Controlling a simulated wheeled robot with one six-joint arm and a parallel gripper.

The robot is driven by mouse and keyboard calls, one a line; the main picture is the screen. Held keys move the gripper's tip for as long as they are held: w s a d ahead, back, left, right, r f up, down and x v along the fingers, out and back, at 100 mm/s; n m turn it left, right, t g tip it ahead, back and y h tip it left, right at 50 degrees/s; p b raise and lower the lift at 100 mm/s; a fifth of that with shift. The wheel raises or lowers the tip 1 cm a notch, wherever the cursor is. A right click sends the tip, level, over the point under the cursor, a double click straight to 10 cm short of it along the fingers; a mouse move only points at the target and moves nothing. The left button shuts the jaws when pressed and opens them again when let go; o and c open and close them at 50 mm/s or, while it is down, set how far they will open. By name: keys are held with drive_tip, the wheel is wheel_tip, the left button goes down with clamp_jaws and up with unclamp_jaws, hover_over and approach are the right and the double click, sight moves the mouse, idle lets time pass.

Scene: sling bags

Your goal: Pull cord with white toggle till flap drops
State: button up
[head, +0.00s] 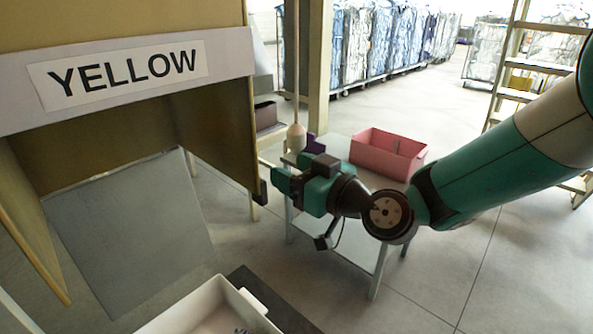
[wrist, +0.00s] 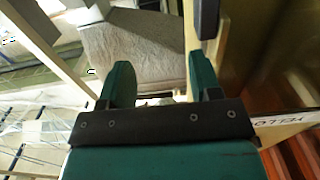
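The white toggle (head: 296,137) hangs on a thin pale cord (head: 295,60), right of the yellow-labelled frame in the head view. My gripper (head: 287,172) is just below the toggle in that picture; their difference in depth is hard to judge. In the wrist view my gripper's two teal fingers (wrist: 163,84) stand apart with no clear object held. A small pale patch shows low between them, and I cannot tell if it is the toggle. A grey sloping panel (head: 130,235), which looks like the flap, stands under the frame.
The frame bears a YELLOW sign (head: 125,75). A white tray (head: 262,306) is at the bottom. A pink bin (head: 370,160) stands on a small table (head: 345,240) behind my gripper. A dark block (head: 262,192) is at the frame's edge, left of my gripper.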

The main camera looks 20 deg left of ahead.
idle(0.3)
drive_tip(key=b+v, duration=0.9)
drive_tip(key=v, duration=0.8)
drive_tip(key=shift+d, duration=0.2)
drive_tip(key=shift+s, duration=0.15)
